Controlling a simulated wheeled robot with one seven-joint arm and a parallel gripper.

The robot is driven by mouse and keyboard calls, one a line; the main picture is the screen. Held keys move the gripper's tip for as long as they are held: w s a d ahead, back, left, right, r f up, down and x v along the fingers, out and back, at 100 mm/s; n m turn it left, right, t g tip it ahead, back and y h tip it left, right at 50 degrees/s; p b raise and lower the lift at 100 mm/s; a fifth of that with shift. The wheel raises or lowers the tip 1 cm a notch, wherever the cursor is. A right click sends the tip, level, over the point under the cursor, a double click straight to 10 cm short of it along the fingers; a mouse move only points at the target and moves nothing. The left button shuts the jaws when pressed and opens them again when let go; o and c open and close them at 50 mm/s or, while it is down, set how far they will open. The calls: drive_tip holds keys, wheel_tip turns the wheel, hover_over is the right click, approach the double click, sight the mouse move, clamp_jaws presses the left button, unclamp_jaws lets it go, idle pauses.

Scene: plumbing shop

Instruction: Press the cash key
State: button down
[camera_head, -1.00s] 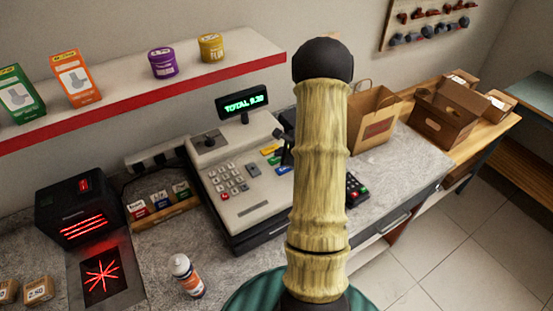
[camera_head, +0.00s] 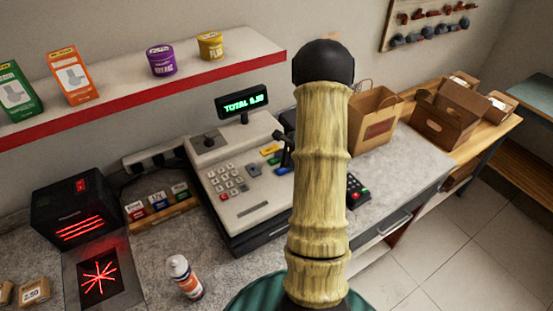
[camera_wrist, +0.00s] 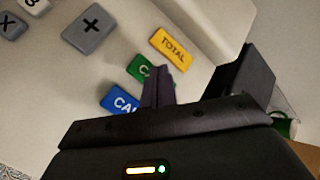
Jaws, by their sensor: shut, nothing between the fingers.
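The cash register (camera_head: 240,180) stands on the counter, its display (camera_head: 242,102) lit green with a total. In the wrist view a yellow TOTAL key (camera_wrist: 171,47), a green key (camera_wrist: 138,68) and a blue key (camera_wrist: 120,99) lie in a row. The green key shows only a "C" and the blue key only "CA"; my fingers hide the rest, so I cannot read which is cash. My gripper (camera_wrist: 164,76) is shut and empty, its tips over the right part of the green key. Contact cannot be told. In the head view my gripper (camera_head: 285,150) is partly behind my arm.
A card terminal (camera_head: 356,190) and a paper bag (camera_head: 372,118) are right of the register. A small bottle (camera_head: 184,276) stands in front of it, with a red-lit scanner (camera_head: 100,275) to the left. A shelf (camera_head: 120,94) with boxes and tins runs above.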

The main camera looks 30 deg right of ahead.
drive_tip(key=shift+r, duration=0.55)
wheel_tip(320, 180, up, 6)
drive_tip(key=p, duration=0.2)
idle(0.7)
idle(0.7)
